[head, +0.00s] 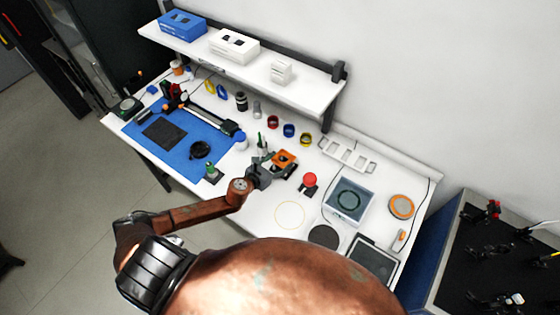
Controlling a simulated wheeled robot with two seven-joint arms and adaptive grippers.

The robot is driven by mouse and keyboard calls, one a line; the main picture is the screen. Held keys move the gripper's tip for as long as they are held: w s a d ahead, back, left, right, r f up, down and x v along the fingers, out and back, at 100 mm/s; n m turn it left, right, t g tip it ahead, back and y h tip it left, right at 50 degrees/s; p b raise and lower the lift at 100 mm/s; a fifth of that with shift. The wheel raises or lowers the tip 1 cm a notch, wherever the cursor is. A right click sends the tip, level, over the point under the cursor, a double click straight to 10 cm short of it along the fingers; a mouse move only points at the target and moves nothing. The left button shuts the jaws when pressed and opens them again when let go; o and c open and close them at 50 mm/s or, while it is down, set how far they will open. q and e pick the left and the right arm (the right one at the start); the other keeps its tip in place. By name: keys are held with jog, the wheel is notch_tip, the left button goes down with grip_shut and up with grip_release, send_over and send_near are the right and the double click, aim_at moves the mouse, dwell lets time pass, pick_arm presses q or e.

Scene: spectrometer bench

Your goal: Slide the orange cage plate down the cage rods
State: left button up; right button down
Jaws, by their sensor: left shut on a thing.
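The orange cage plate (284,157) is near the middle of the bench, beside the blue mat's right side. My left gripper (268,171) reaches it from the lower left and is shut on it. The fingertips are small and partly hidden by the gripper's own body. The cage rods are too small to make out clearly around the plate. My right gripper does not show in the head view.
The white bench (258,213) carries a blue mat (181,168) on the left. A red knob (310,180), a blue-grey square device (349,200) and an orange round item (401,206) stand to the right. A shelf (302,101) with boxes runs along the back.

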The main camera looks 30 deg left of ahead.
pick_arm(q)
jog(key=shift+r, duration=0.2)
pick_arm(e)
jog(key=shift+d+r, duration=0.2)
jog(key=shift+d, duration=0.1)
pick_arm(q)
jog(key=shift+f, duration=0.2)
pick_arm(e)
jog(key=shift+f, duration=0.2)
pick_arm(q)
jog(key=shift+f+b, duration=0.2)
jog(key=shift+b, duration=0.15)
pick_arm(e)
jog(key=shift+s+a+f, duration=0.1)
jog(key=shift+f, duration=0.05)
pick_arm(q)
jog(key=shift+r+p, duration=0.5)
jog(key=shift+p, duration=0.1)
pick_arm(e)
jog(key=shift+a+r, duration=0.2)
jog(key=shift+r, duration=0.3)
pick_arm(q)
jog(key=shift+f, duration=0.1)
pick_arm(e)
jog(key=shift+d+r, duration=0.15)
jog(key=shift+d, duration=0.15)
pick_arm(q)
jog(key=shift+f, duration=0.2)
